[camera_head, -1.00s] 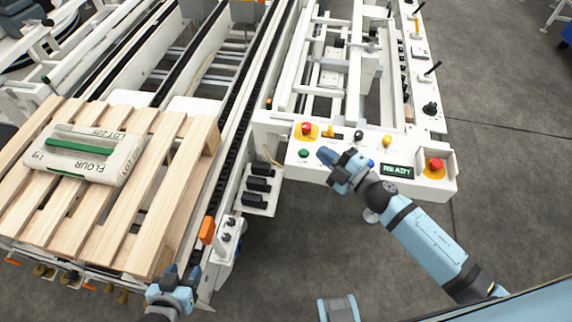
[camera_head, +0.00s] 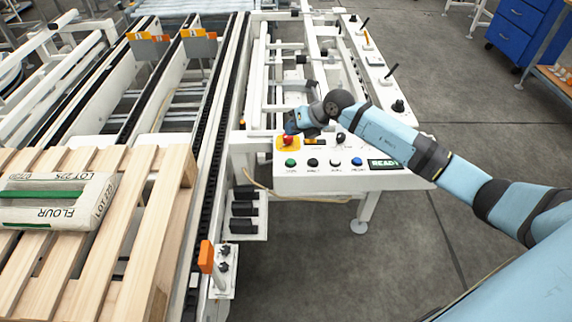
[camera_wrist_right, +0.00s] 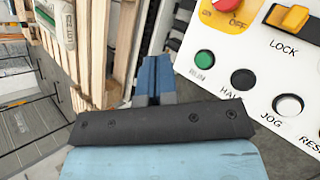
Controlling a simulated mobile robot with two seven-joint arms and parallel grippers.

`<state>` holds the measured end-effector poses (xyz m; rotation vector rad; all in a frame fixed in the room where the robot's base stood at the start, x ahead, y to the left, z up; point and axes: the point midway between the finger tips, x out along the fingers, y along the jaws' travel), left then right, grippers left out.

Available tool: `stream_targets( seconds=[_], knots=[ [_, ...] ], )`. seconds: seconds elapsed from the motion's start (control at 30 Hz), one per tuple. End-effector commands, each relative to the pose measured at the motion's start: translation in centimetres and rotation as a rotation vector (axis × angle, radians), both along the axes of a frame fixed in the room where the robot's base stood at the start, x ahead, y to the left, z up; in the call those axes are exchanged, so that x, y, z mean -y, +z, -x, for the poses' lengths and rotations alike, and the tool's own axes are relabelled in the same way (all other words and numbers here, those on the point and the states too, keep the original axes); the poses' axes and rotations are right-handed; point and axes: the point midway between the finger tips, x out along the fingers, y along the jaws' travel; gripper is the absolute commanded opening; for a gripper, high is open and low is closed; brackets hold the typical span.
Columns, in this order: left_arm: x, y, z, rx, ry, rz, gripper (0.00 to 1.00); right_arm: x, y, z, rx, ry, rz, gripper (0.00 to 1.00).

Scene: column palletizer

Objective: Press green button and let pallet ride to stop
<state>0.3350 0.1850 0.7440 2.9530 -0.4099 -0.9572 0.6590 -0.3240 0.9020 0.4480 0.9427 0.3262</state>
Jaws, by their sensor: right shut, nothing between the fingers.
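The green button (camera_head: 290,162) is at the left of the front row on the white control panel (camera_head: 345,183). It also shows in the right wrist view (camera_wrist_right: 204,58), to the right of my fingers. My right gripper (camera_head: 292,124) is shut and empty, over the panel's left part, behind the green button in the head view and close to the red knob. The wooden pallet (camera_head: 118,245) sits at the left beside the dark chain track, with a flour bag (camera_head: 60,212) on it. The panel display (camera_head: 384,163) reads READY. My left gripper is not in view.
A red knob (camera_head: 288,141) on a yellow plate sits just behind the green button. Black, white and blue buttons (camera_head: 357,161) continue the row. An orange-fronted post (camera_head: 206,257) stands beside the track. Open floor lies in front of the panel.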

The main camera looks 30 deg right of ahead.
Motion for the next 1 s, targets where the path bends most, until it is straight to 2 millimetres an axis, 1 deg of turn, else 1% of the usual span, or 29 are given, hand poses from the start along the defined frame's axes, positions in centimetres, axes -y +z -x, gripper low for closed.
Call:
stream_targets(
  seconds=[0.27,0.43,0.57,0.87,1.0],
  knots=[
    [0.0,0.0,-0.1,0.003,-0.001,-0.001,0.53,-0.1,-0.1,0.0,0.000,0.001,-0.003,0.00],
    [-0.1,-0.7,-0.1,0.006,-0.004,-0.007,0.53,-0.1,-1.0,0.0,0.000,0.001,-0.004,0.00],
    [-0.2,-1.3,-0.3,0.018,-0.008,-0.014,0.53,-0.1,-2.4,0.0,0.000,0.001,-0.004,0.00],
    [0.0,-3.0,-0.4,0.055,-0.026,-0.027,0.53,-0.1,-6.8,0.0,0.002,0.001,-0.005,0.00],
    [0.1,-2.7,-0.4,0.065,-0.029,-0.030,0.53,-0.1,-8.1,0.1,0.000,0.001,-0.005,0.00]
  ],
)
